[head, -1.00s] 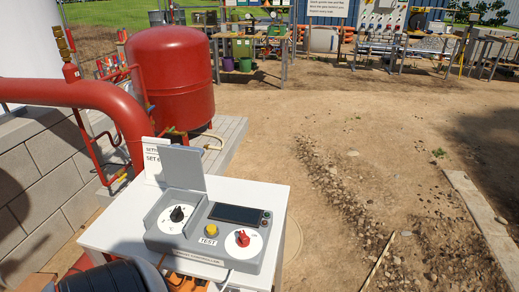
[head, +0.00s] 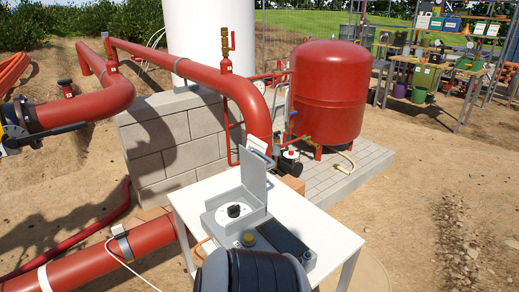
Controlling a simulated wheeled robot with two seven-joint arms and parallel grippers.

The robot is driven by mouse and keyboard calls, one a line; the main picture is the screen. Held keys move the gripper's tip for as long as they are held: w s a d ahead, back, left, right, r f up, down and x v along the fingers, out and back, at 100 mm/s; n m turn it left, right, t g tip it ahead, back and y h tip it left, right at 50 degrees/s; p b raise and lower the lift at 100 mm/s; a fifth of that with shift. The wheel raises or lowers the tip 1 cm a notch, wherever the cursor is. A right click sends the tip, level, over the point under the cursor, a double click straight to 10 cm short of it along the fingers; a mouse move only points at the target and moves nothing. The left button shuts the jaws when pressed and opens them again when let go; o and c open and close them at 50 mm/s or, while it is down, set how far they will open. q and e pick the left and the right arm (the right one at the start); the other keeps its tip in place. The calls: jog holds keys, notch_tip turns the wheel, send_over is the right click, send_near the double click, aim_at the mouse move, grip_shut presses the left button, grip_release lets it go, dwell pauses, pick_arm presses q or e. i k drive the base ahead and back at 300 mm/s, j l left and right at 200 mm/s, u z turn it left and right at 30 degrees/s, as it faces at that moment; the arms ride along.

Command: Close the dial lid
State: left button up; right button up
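The dial lid (head: 252,180) is a flat grey plate standing open, roughly upright, at the back of a grey control box (head: 222,222). The black dial (head: 234,211) on its white disc lies uncovered in front of the lid. The box sits on a white table (head: 322,235). My dark, rounded arm part covers the front of the box and the table's near edge. Neither gripper can be made out, and nothing is seen touching the lid.
A yellow button (head: 249,239) and a dark display (head: 284,238) are right of the dial. A red tank (head: 331,90) and a grey block wall (head: 160,150) stand behind the table. Red pipes (head: 110,252) run along the left. Open dirt lies to the right.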

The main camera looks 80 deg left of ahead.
aim_at(254, 170)
jog(key=i+u, duration=0.25)
jog(key=u, duration=0.2)
jog(key=i+u, duration=0.25)
jog(key=u, duration=0.2)
jog(key=i+l+u, duration=0.15)
jog(key=u, duration=0.3)
jog(key=i+u, duration=0.2)
jog(key=u, duration=0.25)
jog(key=i+l+u, duration=0.15)
jog(key=u, duration=0.25)
jog(key=i+l+u, duration=0.15)
jog(key=u, duration=0.3)
jog(key=i+l+u, duration=0.15)
jog(key=u, duration=0.3)
jog(key=l+u, duration=0.3)
jog(key=u, duration=0.15)
jog(key=i+l+u, duration=0.1)
jog(key=l+u, duration=0.3)
jog(key=i+l+u, duration=0.1)
jog(key=l+u, duration=0.35)
jog(key=l+z, duration=0.2)
jog(key=z, duration=0.2)
